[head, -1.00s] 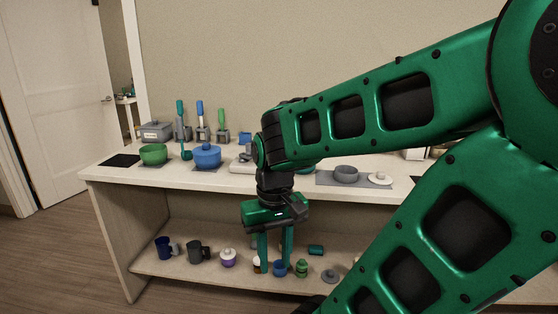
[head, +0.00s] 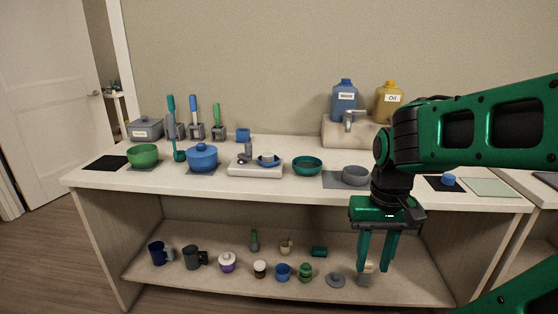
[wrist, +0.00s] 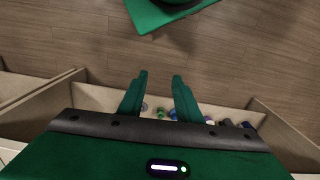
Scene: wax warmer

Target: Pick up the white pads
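I cannot pick out white pads for certain in either view. A grey lidded box (head: 147,129) with a small label stands at the back left of the counter, its contents hidden. A small pale and grey item (head: 365,279) on the lower shelf is partly covered by a finger, so I cannot tell what it is. My gripper (head: 375,262) points down in front of the counter, at the right part of the lower shelf. Its two fingers are apart with nothing held between them. They also show apart in the wrist view (wrist: 160,78).
The counter (head: 300,188) holds a green pot (head: 144,155), a blue pot (head: 202,158), a teal bowl (head: 307,165) and a grey bowl (head: 355,175). A sink (head: 335,132) with bottles stands behind. The lower shelf (head: 200,281) holds mugs and jars. The floor in front is clear.

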